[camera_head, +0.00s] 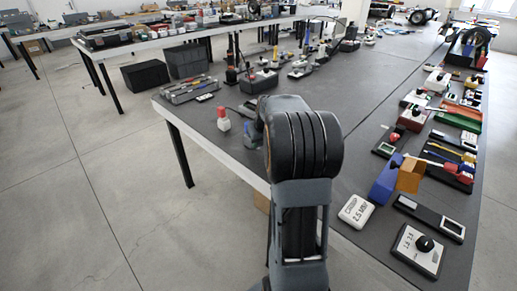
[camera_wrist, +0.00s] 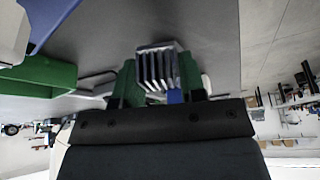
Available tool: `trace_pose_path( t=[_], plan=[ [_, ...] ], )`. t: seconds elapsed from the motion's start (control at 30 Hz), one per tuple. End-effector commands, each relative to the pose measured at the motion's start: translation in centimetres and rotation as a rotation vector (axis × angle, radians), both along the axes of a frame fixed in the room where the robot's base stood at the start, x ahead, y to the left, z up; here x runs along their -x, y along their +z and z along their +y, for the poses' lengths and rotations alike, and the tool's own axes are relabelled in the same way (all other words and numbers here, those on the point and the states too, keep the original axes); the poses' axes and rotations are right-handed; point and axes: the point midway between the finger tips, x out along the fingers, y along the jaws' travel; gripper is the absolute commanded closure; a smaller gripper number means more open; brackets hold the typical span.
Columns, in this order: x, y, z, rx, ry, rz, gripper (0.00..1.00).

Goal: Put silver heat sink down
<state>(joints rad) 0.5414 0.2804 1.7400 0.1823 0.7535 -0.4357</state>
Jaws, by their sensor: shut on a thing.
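The silver heat sink (camera_wrist: 158,66), a block with several parallel fins, shows in the wrist view between the two green fingers of my gripper (camera_wrist: 160,80). The fingers are shut on it, one on each side. The grey tabletop (camera_wrist: 205,30) lies behind it in that view; I cannot tell whether the heat sink touches it. In the head view my arm hides the gripper and the heat sink above the near edge of the long dark table (camera_head: 350,115).
A white bottle with a red top (camera_head: 223,120) stands left of my arm. A metal tray of tools (camera_head: 190,90) lies at the table's left corner. Boxes and devices crowd the right side, including a white multimeter-like box (camera_head: 356,211). The table's middle strip is clear.

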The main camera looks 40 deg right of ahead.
Motion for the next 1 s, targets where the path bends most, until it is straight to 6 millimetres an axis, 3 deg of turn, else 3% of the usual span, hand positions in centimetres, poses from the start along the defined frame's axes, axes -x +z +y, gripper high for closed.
trace_pose_path(
  t=[0.3, 0.73, 0.77, 1.0],
  plan=[
    [-0.6, -3.6, 0.3, 0.0, 0.002, 0.001, 0.86],
    [-0.6, -4.3, 0.3, 0.0, 0.002, 0.001, 0.86],
    [-0.6, -4.1, 0.3, 0.0, 0.002, 0.001, 0.59],
    [-0.6, -4.1, 0.3, 0.0, 0.002, 0.001, 0.37]
  ],
)
